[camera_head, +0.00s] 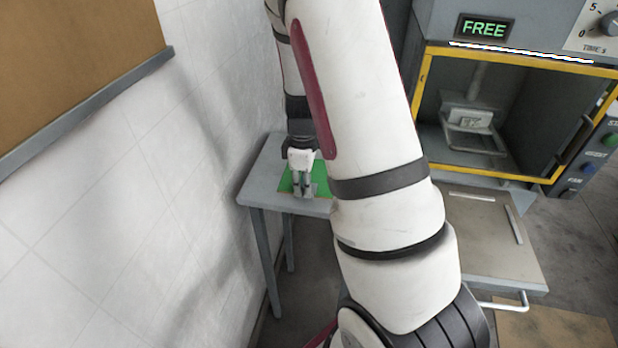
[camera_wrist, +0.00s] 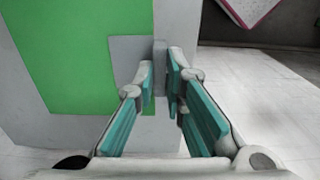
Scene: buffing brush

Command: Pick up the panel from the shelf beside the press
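My gripper (camera_head: 302,191) is low over the grey shelf (camera_head: 262,176), pointing down at it. The wrist view shows a grey piece, apparently the panel (camera_wrist: 126,58), with a narrow upright part between my fingertips (camera_wrist: 160,82). The fingertips stand close on both sides of this part. I cannot tell whether they press on it. In this view the grey piece overlaps the edge of a flat green area (camera_wrist: 75,45), which also shows on the shelf in the head view (camera_head: 286,180). My arm hides the shelf's right side.
The press (camera_head: 424,100) stands to the right with a yellow-framed open chamber and a lit "FREE" sign (camera_head: 485,27). A grey tray with a handle (camera_head: 485,235) is below it. A white wall (camera_head: 130,190) and a brown board (camera_head: 75,60) border the left.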

